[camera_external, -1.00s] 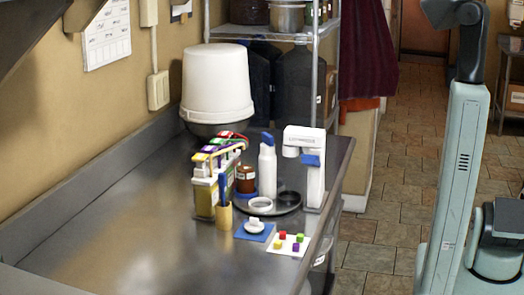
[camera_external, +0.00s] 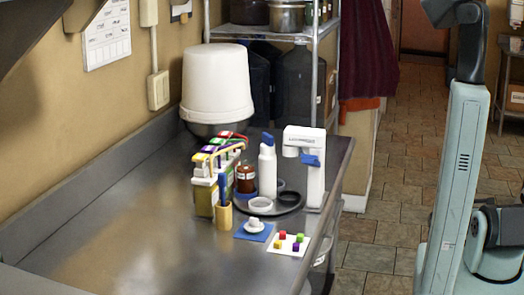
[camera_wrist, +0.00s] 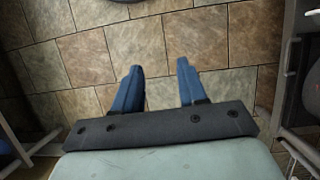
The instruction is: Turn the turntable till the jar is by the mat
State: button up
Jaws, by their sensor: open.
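The dark round turntable (camera_external: 277,210) stands on the steel counter. A red-brown jar (camera_external: 246,182) with a pale label appears at its back left, left of a white bottle with a blue top (camera_external: 267,172); I cannot tell its exact footing. A white ring-shaped dish (camera_external: 260,204) and a dark round dish lie toward its front and right. The blue mat (camera_external: 243,235) lies in front of the turntable, with a small white object on it. My gripper (camera_wrist: 158,72) is open and empty over the tiled floor in the wrist view; it is outside the external view.
A white dispenser (camera_external: 316,180) stands close at the turntable's right. Colourful cartons (camera_external: 206,190) and a yellow cup (camera_external: 224,216) stand at its left. A white card with several coloured cubes (camera_external: 289,244) lies right of the mat. The counter's front left is clear.

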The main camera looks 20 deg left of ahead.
jog(key=w+a+r+t, duration=0.1)
jog(key=w+a+r, duration=0.5)
jog(key=a+r, duration=0.3)
jog(key=w+a+r+t, duration=0.1)
jog(key=w+a+r, duration=0.4)
jog(key=a+r, duration=0.35)
jog(key=s+a+r+n+t+y, duration=0.1)
jog(key=a+r+t+y, duration=0.1)
jog(key=a+r, duration=1.8)
notch_tip(320, 180, up, 33)
jog(key=n+t+y, duration=0.2)
jog(key=n+t, duration=0.1)
jog(key=n, duration=0.5)
send_over(268, 135)
jog(key=s+d, duration=0.4)
jog(key=x, duration=1.4)
jog(key=shift+w+d, duration=0.15)
jog(key=shift+w, duration=0.25)
